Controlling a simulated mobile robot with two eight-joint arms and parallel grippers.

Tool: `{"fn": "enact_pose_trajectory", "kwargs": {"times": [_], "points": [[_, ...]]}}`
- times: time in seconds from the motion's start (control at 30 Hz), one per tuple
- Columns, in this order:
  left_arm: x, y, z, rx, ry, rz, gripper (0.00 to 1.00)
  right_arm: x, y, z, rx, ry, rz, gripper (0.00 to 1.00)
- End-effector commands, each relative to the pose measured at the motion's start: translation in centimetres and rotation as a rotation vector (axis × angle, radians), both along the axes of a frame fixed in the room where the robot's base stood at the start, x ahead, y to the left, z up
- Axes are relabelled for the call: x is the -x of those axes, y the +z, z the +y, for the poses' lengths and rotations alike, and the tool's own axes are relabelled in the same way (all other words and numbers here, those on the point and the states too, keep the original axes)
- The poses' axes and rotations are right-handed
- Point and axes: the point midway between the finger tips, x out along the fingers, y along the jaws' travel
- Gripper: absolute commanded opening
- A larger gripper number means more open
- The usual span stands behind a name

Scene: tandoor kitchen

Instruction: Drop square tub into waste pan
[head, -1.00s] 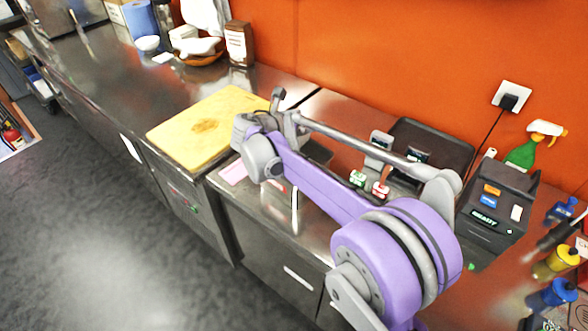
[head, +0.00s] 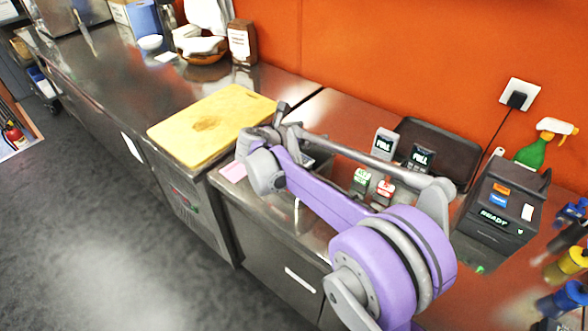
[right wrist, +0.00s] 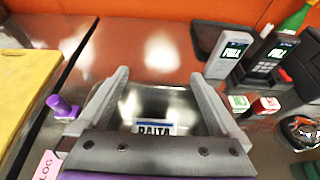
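A square steel tub with a RAITA label (right wrist: 154,128) lies between the two fingers of my right gripper (right wrist: 160,82) in the right wrist view. The fingers stand wide apart, one on each side of it; I cannot tell whether they touch it. The palm hides its near part. In the head view my right gripper (head: 280,118) is over the counter beside the yellow board, and the arm mostly hides the tub. I cannot make out a waste pan. My left gripper is not in view.
A yellow cutting board (head: 212,124) lies left of the gripper. A dark tray (head: 452,150), small display devices (head: 384,144) and a black READY box (head: 503,205) stand to the right. A pink LOG card (right wrist: 46,166) and purple peg (right wrist: 62,106) are near the gripper.

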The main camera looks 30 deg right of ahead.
Motion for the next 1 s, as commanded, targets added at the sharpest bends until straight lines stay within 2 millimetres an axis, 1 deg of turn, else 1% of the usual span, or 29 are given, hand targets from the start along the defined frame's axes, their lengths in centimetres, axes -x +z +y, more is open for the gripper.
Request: {"fn": "enact_pose_trajectory", "kwargs": {"times": [0.17,0.27,0.6,0.7,0.83,1.0], "points": [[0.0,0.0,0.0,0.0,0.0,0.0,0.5,0.1,0.1,0.2,-0.001,0.0,0.0,1.0],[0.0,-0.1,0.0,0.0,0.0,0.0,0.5,0.3,0.4,1.2,-0.001,0.003,0.0,1.0],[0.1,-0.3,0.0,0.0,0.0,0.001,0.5,2.6,3.0,6.9,-0.001,0.004,0.0,1.0],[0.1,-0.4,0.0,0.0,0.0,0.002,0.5,3.1,3.5,8.1,-0.001,0.003,0.0,1.0],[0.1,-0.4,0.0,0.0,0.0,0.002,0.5,3.5,4.0,9.1,0.0,0.001,0.0,1.0],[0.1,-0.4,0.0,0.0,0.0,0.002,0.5,3.6,4.2,9.4,0.0,0.0,0.0,1.0]]}}
